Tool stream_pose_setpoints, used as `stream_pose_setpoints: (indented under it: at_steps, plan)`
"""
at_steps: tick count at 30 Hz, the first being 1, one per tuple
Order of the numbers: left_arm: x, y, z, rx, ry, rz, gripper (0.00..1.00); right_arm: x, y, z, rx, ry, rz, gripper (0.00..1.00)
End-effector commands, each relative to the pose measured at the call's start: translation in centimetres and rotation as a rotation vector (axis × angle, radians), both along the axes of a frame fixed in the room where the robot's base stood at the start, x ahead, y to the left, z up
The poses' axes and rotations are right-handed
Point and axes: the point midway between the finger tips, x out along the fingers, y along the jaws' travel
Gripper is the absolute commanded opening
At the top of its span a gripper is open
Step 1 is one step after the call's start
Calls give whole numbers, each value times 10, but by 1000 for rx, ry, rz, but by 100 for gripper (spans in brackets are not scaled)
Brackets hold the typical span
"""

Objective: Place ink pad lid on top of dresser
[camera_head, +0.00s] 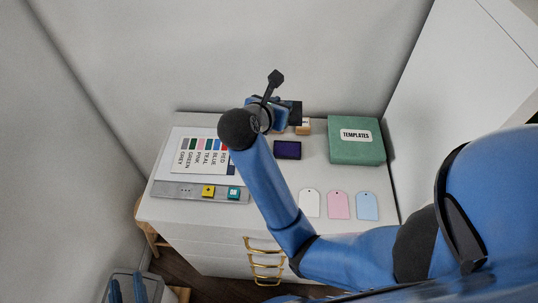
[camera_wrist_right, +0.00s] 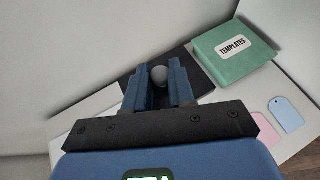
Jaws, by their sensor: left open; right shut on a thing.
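My right gripper (camera_head: 274,112) is over the back of the white dresser top (camera_head: 262,213), its arm crossing the head view. It is shut on a dark, flat, square piece, which looks like the ink pad lid (camera_head: 295,108). In the right wrist view the dark lid (camera_wrist_right: 198,82) spreads beyond the fingers (camera_wrist_right: 159,85), with a grey round knob between them. I cannot tell whether the lid touches the dresser. The open ink pad (camera_head: 288,150), dark purple, lies in front of it. My left gripper (camera_head: 127,291) is open and empty at the bottom left.
A green TEMPLATES box (camera_head: 356,152) stands at the right. White, pink and blue tags (camera_head: 339,206) lie in front of it. A colour chart (camera_head: 196,157) and a grey strip with small blocks (camera_head: 185,190) lie at the left. A small wooden block (camera_head: 304,129) sits near the lid. Walls close off the back.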

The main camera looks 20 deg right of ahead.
Motion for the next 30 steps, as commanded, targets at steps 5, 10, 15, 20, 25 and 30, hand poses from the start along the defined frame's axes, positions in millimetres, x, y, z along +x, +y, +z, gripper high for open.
stream_pose_setpoints:
  at_steps: [5,10,15,20,25,30]
  plan:
    - [-1,17,-27,-5,1,19,43,-21,36,-6,3,-4,1,0]
    - [-1,26,-33,-7,1,28,43,-31,51,-16,5,4,-1,0]
    - [-2,24,-30,-3,1,30,43,-33,48,-46,7,9,-2,0]
    - [-3,20,-27,0,0,30,43,-34,44,-85,10,8,-2,0]
    - [-3,22,-25,-2,0,30,43,-34,46,-124,10,7,-2,0]
    - [-2,24,-24,-4,1,30,43,-33,48,-150,9,4,-1,0]
